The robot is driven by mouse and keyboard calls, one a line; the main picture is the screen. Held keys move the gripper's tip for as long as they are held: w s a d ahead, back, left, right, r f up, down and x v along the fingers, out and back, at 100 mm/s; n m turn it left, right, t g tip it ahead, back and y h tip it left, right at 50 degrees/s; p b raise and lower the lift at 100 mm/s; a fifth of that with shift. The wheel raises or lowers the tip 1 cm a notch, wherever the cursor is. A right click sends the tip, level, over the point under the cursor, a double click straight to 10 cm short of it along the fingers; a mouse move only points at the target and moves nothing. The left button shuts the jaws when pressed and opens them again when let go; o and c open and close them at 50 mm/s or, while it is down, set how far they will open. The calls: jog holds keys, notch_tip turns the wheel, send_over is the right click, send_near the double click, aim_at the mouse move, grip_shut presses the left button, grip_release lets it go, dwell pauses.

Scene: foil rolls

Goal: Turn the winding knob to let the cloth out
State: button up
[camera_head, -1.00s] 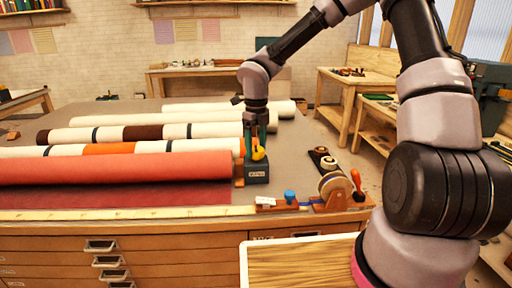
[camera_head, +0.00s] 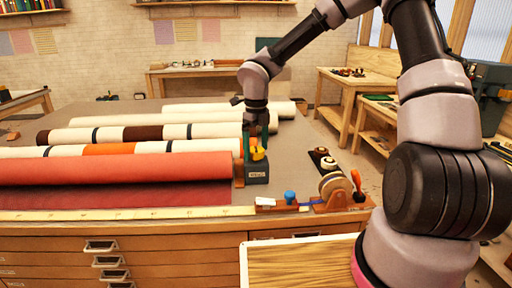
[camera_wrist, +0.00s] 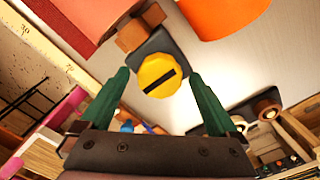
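The yellow winding knob (camera_head: 258,154) sits on top of a dark grey box with a white label (camera_head: 257,174), at the right end of the red cloth roll (camera_head: 115,168). In the wrist view the knob (camera_wrist: 160,75) is round with a dark bar across its face, lying aslant. My gripper (camera_wrist: 158,73) points down at the knob. Its two green fingers stand apart on either side of the knob, with visible gaps and no contact seen. Red cloth (camera_head: 130,193) lies flat in front of the roll.
Cream rolls with dark and orange bands (camera_head: 100,149) lie behind the red roll. A wooden holder with a wheel (camera_head: 335,187), a blue knob (camera_head: 289,196) and an orange-handled tool (camera_head: 357,180) stand right of the box. A yellow ruler strip (camera_head: 120,214) runs along the front edge.

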aim_at(256, 149)
notch_tip(256, 149, up, 5)
jog(key=shift+f, duration=0.1)
jog(key=shift+a+r, duration=0.1)
jog(key=shift+r, duration=1.25)
